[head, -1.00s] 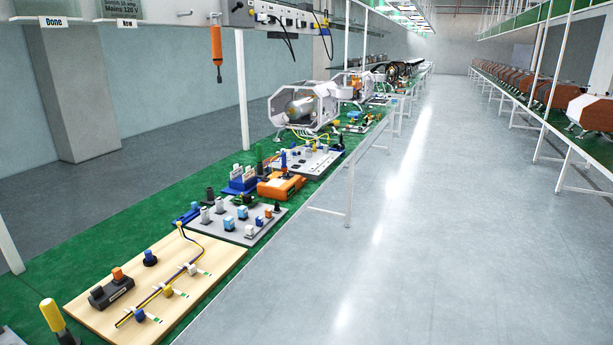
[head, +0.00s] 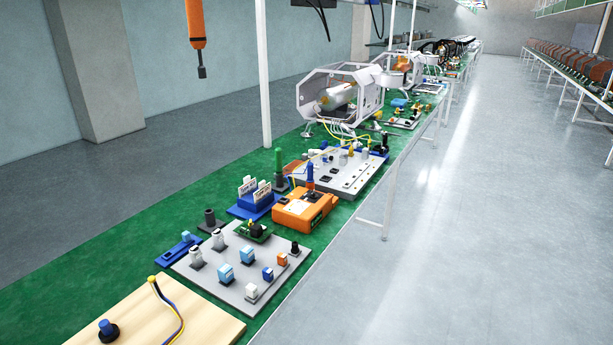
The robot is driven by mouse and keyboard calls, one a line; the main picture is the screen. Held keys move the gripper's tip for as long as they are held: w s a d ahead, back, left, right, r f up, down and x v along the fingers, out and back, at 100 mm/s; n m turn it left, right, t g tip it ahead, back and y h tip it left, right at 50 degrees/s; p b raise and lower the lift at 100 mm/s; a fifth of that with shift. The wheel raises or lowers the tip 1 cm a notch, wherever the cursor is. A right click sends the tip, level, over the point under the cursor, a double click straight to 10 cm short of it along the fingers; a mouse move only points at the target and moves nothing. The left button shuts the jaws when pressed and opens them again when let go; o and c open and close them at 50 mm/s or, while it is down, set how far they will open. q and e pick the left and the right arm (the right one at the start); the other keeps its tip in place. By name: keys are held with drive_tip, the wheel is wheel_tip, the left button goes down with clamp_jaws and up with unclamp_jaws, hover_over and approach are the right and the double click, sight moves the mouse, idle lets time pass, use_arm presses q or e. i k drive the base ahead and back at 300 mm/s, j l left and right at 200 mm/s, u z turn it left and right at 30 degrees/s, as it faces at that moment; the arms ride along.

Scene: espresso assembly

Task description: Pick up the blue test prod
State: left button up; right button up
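A slim blue upright piece (head: 310,176), which looks like the blue test prod, stands by the far edge of the orange device (head: 303,209) on the green bench. I cannot tell whether it stands on the device or just behind it. Neither of my grippers is in view.
A grey board (head: 235,285) with several small blocks lies nearer, beyond a wooden board (head: 160,320). A green upright piece (head: 279,168) and a blue holder (head: 255,205) stand left of the device. An orange tool (head: 196,30) hangs above. The aisle at right is clear.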

sight(309, 178)
drive_tip(key=i+l, duration=1.25)
drive_tip(key=l, duration=0.25)
drive_tip(key=i+l, duration=0.65)
